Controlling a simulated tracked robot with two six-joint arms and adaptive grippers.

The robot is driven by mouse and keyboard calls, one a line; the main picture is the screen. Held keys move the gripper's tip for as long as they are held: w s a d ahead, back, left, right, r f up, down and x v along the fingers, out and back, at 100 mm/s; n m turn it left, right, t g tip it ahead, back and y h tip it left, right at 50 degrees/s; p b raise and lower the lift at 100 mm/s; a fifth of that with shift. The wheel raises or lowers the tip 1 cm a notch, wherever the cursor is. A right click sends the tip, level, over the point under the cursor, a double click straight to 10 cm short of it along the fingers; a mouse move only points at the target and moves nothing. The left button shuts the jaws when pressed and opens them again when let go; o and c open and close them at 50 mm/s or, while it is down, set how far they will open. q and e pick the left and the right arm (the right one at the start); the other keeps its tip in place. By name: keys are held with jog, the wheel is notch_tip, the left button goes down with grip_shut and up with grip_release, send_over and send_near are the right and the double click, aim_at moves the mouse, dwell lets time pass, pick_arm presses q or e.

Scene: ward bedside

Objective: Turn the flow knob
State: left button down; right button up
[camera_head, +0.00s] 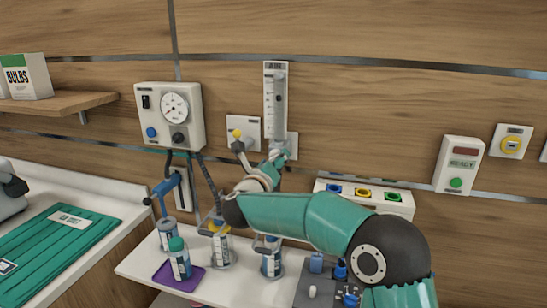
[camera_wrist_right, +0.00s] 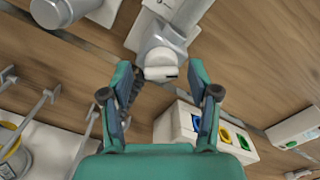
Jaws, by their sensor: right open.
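The flowmeter (camera_head: 275,95), a clear upright tube on a pale backplate, is on the wood wall. Its flow knob is the pale round part (camera_wrist_right: 160,56) in the right wrist view; in the head view my gripper largely hides it below the tube. My right gripper (camera_head: 275,163) is raised to the flowmeter's lower end. In the right wrist view its two teal fingers (camera_wrist_right: 160,70) are spread, one on each side of the knob's end. I cannot tell whether either finger touches it. My left gripper is not in view.
A gauge box (camera_head: 168,115) and a wall outlet (camera_head: 243,133) are left of the flowmeter. A box with coloured rings (camera_head: 365,198) is to the right. Below, a white shelf (camera_head: 140,265) holds several bottles and a purple tray (camera_head: 178,277).

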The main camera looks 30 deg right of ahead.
jog(key=c, duration=1.2)
jog(key=shift+o, duration=0.2)
jog(key=shift+n+b, duration=1)
jog(key=shift+b, duration=0.05)
jog(key=o, duration=1.2)
jog(key=shift+c, duration=0.2)
